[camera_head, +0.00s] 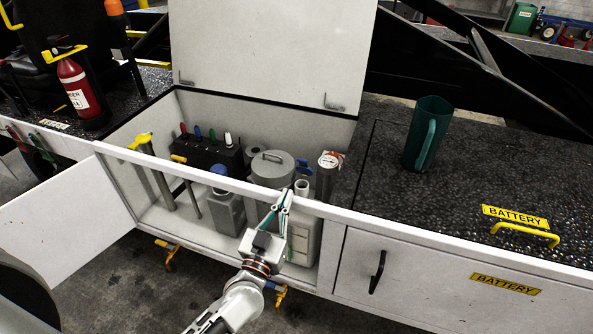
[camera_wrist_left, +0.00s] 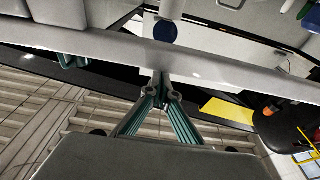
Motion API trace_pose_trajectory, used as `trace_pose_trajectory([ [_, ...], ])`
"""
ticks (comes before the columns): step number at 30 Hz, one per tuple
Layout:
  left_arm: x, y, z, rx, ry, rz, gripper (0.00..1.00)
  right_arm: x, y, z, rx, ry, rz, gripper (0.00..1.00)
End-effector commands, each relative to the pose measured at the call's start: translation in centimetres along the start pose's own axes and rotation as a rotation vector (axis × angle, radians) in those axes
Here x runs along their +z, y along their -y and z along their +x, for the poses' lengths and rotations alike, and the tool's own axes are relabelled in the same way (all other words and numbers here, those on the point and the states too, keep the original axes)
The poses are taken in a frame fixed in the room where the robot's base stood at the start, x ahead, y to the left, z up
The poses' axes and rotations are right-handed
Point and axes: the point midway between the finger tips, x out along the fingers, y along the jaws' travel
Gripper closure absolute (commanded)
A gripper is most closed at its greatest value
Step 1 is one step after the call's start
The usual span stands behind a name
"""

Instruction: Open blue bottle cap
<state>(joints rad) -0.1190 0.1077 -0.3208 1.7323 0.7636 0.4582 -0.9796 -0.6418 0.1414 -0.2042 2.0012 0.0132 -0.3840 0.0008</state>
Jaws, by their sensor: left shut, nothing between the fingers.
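A grey bottle (camera_head: 229,211) with a blue cap (camera_head: 220,170) stands upright inside the open compartment in the head view. The cap looks to be seated on the bottle's top. My left gripper (camera_head: 286,196) is to the right of this bottle, at the compartment's front rim, apart from the cap. Its green fingers are closed together and empty. In the left wrist view the fingertips (camera_wrist_left: 161,86) meet just below a pale rim. A dark blue round thing (camera_wrist_left: 162,32) shows beyond that rim; I cannot tell whether it is the cap. My right gripper is not in view.
A pale canister (camera_head: 303,238) stands behind and right of my left gripper. A grey lidded can (camera_head: 272,168), a gauge (camera_head: 329,160) and yellow-topped tools share the compartment. The front rim (camera_head: 355,218) runs across. A green jug (camera_head: 427,134) stands on the right deck.

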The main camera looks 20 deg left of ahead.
Motion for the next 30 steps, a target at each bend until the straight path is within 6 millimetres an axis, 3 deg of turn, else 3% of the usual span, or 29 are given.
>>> trace_pose_trajectory([
  [6, 0.0, 0.1, 4.5, -0.002, -0.002, -0.001, 1.0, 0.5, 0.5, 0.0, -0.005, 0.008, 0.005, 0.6],
  [15, 0.1, 0.1, 8.6, -0.001, 0.0, -0.001, 1.0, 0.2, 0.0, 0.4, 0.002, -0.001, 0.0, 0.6],
  [30, 0.1, 0.1, 9.4, -0.002, 0.001, 0.0, 1.0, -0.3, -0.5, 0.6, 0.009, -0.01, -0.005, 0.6],
])
